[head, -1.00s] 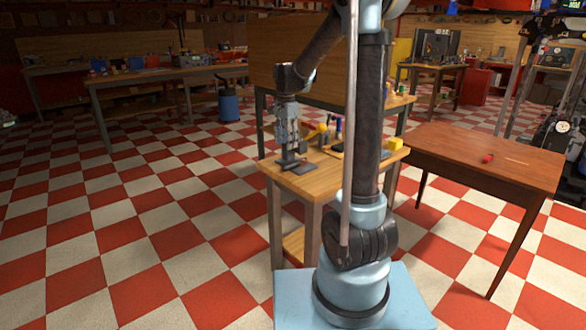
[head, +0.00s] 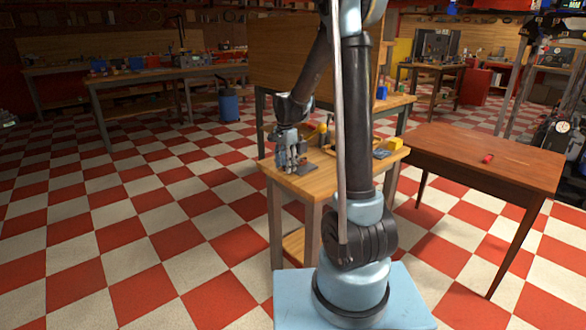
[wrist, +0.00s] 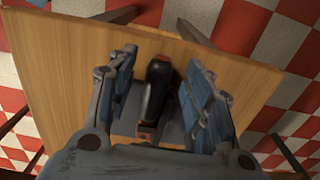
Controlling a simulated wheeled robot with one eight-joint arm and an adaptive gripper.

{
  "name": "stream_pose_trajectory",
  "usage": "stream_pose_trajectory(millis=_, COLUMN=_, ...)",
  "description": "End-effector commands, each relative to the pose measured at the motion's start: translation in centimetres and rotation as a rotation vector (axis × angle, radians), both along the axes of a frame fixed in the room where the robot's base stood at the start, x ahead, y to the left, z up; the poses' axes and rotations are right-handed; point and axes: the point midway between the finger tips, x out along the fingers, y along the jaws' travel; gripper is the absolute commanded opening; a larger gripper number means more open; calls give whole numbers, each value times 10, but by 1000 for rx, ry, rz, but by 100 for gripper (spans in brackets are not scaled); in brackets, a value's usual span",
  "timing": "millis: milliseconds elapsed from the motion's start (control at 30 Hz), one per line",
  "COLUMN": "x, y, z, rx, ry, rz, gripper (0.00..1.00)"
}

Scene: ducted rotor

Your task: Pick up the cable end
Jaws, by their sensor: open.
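In the wrist view a black, elongated piece with a thin orange-red mark (wrist: 155,85) stands between the fingers of my gripper (wrist: 163,68). It looks like the cable end, but I cannot be sure. A grey base shows below it, partly hidden by the gripper. My fingers are open on either side of the piece, and I see a gap at both sides. In the head view my gripper (head: 290,160) is low over the left front of the small wooden table, beside a dark flat plate (head: 306,169). The cable end cannot be made out there.
The small wooden table (head: 310,186) carries a yellow block (head: 396,143) and a yellow item (head: 322,128) behind my gripper. Its front is bare. A darker wooden table (head: 470,160) with a small red item (head: 488,158) stands at the right.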

Motion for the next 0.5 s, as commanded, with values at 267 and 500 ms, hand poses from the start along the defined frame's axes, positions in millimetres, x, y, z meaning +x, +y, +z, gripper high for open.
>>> stream_pose_trajectory(millis=267, x=0, y=0, z=-2, rx=0, ry=0, rz=0, gripper=47)
stream_pose_trajectory(millis=500, x=0, y=0, z=-2, rx=0, ry=0, rz=0, gripper=0)
